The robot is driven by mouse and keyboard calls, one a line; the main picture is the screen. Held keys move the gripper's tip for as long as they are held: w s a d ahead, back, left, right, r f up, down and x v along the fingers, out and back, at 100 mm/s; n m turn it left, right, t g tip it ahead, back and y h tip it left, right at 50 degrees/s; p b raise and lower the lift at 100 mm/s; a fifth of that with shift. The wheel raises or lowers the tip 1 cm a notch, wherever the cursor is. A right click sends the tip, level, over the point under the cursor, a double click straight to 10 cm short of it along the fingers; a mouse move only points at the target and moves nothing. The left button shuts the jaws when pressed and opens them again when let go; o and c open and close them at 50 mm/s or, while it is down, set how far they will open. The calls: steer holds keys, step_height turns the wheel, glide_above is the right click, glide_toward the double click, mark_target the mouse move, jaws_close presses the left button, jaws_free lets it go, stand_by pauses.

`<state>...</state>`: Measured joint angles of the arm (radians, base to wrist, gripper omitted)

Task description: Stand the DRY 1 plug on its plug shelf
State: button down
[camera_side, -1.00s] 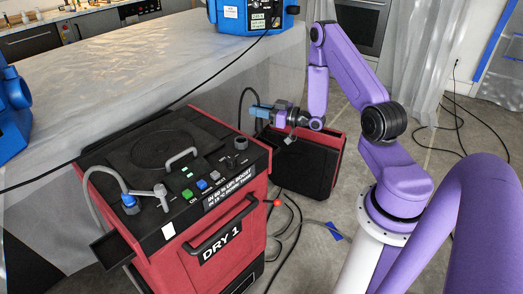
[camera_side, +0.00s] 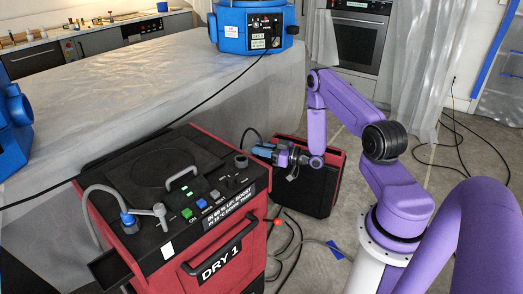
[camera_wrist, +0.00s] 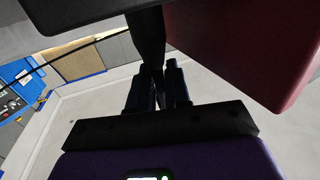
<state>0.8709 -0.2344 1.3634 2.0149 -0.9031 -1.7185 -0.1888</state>
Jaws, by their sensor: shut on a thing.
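The DRY 1 unit (camera_side: 245,232) is a red case with a black top, buttons and a handle, at centre-left in the side view. My gripper (camera_side: 262,151) is beyond its right rear corner, level and pointing left. The wrist view shows my gripper's fingers (camera_wrist: 158,80) shut on a dark upright thing, likely the plug (camera_wrist: 148,38). A black cable (camera_side: 249,130) arcs up just behind the fingers. The plug's face and prongs are hidden. A small dark ledge (camera_side: 108,268) juts from the unit's left side; I cannot tell whether it is the plug shelf.
A red and black case (camera_side: 308,180) stands on the floor under and behind my wrist. Black hoses (camera_side: 290,235) lie beside DRY 1. A plastic-covered counter (camera_side: 150,90) fills the left, with a blue machine (camera_side: 252,28) on it. The floor to the right is mostly clear.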

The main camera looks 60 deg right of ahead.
steer(key=shift+f, duration=0.25)
steer(key=c, duration=1.1)
jaws_free()
steer(key=shift+r, duration=0.15)
steer(key=shift+s+d, duration=0.1)
steer(key=shift+s, duration=0.1)
steer(key=v, duration=1.1)
steer(key=shift+s+d, duration=0.1)
steer(key=shift+s, duration=0.2)
steer(key=shift+w, duration=0.1)
